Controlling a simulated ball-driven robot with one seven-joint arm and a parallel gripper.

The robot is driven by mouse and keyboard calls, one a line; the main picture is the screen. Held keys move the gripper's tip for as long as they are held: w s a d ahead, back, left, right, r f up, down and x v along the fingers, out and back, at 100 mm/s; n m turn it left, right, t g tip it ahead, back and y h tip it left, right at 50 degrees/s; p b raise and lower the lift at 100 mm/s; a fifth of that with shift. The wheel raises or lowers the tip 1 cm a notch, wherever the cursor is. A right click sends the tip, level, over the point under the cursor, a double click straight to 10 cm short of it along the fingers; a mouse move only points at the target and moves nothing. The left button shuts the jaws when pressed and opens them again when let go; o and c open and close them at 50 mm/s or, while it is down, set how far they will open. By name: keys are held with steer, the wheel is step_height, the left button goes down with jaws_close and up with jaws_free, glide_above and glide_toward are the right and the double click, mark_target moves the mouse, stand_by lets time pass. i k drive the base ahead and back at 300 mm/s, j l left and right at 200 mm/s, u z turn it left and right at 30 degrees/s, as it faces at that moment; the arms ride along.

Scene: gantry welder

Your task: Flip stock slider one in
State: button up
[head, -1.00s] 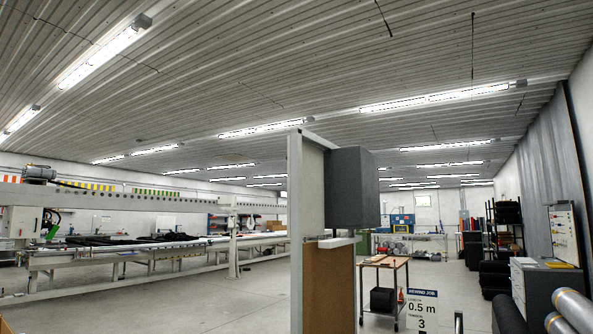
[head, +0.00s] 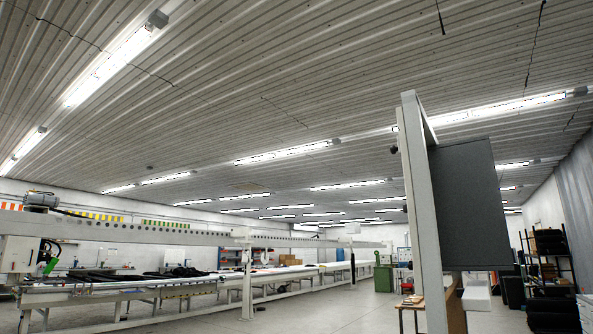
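My gripper is not in view. I cannot make out a stock slider in the head view. A pale upright post (head: 423,220) stands at the right, with a dark grey box-like panel (head: 472,205) fixed to its right side. Any slider on the far sides of the post or panel is hidden from here.
A long gantry welder bench (head: 120,290) runs along the left, with a perforated beam (head: 150,230) above it. A wooden-topped table (head: 411,304) stands behind the post. A dark rack (head: 546,262) is at the right. The floor (head: 330,312) between is clear.

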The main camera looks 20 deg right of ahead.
mark_target(394, 149)
steer(key=i+j+u, duration=0.2)
steer(key=i+u, duration=0.15)
steer(key=i, duration=0.2)
steer(key=i+u, duration=0.35)
steer(key=i, duration=0.2)
steer(key=i+l+u, duration=0.1)
steer(key=i+u, duration=0.2)
steer(key=i, duration=0.25)
steer(key=i+j+z, duration=0.2)
steer(key=i, duration=0.6)
steer(key=i+z, duration=0.2)
steer(key=z, duration=0.25)
steer(key=i+j+z, duration=0.15)
steer(key=z, duration=0.3)
steer(key=i+j+z, duration=0.15)
steer(key=z, duration=0.25)
